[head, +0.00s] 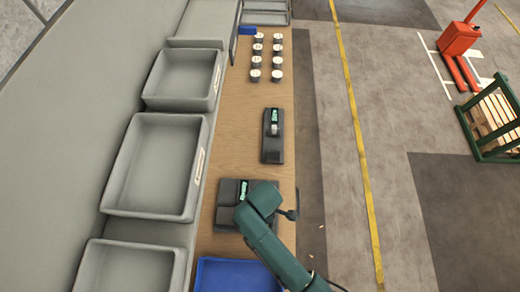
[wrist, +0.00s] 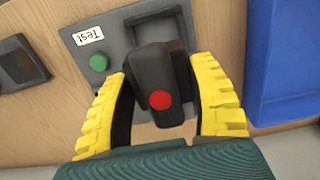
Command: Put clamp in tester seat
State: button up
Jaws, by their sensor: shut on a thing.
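The clamp (wrist: 155,65) is a dark, blocky piece with a round red spot, seen in the wrist view. My gripper (wrist: 160,78) has its two yellow ribbed fingers on either side of it and is shut on it. The tester (wrist: 97,82) is a grey panel with a "Test" label and a green button, behind the clamp. Its square, dark-framed seat (wrist: 184,24) is partly covered by the clamp; I cannot tell whether the clamp touches it. In the head view the tester (head: 228,189) is partly covered by my green arm, which also hides the fingers.
A second dark device (head: 273,150) stands farther along the wooden bench (head: 247,125), with several white-topped cylinders (head: 277,75) beyond it. A blue bin (head: 212,277) is close beside the tester; it also shows in the wrist view (wrist: 285,70). Grey bins (head: 128,205) line the left.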

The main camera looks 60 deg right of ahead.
notch_tip(320, 180, down, 10)
jog(key=shift+w+d+r+b, duration=0.1)
jog(key=shift+r+b, duration=0.05)
jog(key=shift+b, duration=0.55)
jog(key=o, duration=1.2)
notch_tip(320, 180, up, 12)
jog(key=shift+p, duration=0.95)
